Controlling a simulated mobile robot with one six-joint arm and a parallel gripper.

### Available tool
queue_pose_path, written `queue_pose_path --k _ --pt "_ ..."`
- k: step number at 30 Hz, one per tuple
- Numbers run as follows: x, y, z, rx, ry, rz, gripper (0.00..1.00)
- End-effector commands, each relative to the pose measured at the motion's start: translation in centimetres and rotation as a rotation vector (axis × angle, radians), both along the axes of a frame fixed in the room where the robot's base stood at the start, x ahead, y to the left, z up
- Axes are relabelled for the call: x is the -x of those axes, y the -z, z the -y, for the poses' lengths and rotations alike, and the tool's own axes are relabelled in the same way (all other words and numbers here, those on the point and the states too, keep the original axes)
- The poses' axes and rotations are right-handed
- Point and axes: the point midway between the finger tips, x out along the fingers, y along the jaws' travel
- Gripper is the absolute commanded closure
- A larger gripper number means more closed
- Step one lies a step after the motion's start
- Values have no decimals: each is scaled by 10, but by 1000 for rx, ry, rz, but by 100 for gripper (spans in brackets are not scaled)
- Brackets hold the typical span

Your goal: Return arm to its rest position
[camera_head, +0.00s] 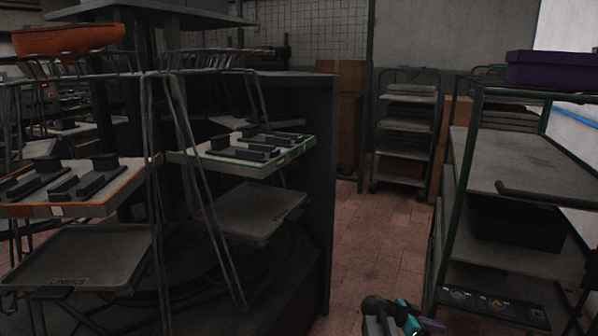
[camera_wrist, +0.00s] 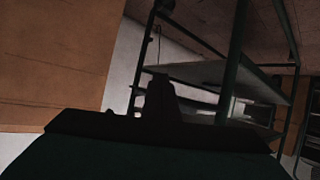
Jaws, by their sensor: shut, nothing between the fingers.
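My gripper (camera_wrist: 160,88) shows as a dark silhouette at the lower middle of the wrist view, with its fingers together and nothing seen between them. A grey and teal part of my arm (camera_head: 385,318) shows at the bottom edge of the head view, low in the aisle. Most of the arm is out of the picture. In the wrist view the gripper is in front of a metal shelf frame (camera_wrist: 228,80), and I cannot tell how far apart they are.
On the left is a rack with an orange-edged tray (camera_head: 112,205) and a green-edged tray (camera_head: 262,172) holding black parts. On the right stands a green-framed shelf cart (camera_head: 520,160) with a purple bin (camera_head: 548,68). A tray trolley (camera_head: 408,125) stands behind. The tiled floor (camera_head: 375,245) between is clear.

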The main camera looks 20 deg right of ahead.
Motion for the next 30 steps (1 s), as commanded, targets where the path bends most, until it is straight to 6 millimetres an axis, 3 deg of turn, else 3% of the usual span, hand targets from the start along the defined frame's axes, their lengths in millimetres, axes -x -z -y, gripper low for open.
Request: queue_pose_path --k 1,7,14,23,30 --pt "0 6 -19 -35 -26 -28 100" --pt "5 51 -87 -177 -122 -150 100" --pt "30 98 -166 -350 -239 -313 100" --pt "92 146 -264 -595 -406 -555 100" --pt "162 173 -340 -835 -563 -761 100"
